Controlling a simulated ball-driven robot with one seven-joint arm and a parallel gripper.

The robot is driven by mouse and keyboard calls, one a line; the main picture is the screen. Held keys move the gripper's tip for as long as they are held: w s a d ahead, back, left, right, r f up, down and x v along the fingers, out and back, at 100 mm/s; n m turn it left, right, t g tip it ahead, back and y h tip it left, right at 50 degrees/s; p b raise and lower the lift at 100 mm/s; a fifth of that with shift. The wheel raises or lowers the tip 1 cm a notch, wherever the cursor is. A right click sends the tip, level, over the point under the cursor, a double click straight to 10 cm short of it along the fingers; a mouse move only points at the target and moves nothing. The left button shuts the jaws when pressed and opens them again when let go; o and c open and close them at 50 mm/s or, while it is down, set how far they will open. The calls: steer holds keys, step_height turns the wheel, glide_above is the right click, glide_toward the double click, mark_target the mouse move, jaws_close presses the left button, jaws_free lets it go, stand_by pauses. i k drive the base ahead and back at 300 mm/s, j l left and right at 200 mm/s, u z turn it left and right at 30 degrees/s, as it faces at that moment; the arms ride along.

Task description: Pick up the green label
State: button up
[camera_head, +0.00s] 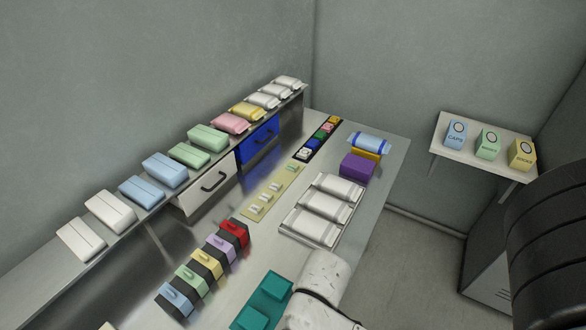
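Several small coloured pieces lie in a row in a narrow black tray (297,158) near the back of the bench. A small green piece (320,135) lies there between a pink piece (328,127) and a blue piece (312,143). A smaller green piece (291,168) lies at the far end of a pale yellow mat (275,187). I cannot tell for certain which of these is the green label. My gripper's fingers do not show; a white, rounded part at the bottom centre looks like my arm.
Wrapped packs line a raised ledge on the left, including a green pack (189,155). A tray of white packs (292,226), a purple block (357,167) and teal blocks (269,284) stand on the bench. A wall shelf (448,149) holds three boxes at right.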

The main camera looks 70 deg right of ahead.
mark_target(294, 167)
steer(key=k+l+z, duration=0.15)
steer(key=z, duration=1.05)
steer(key=l+u, duration=0.15)
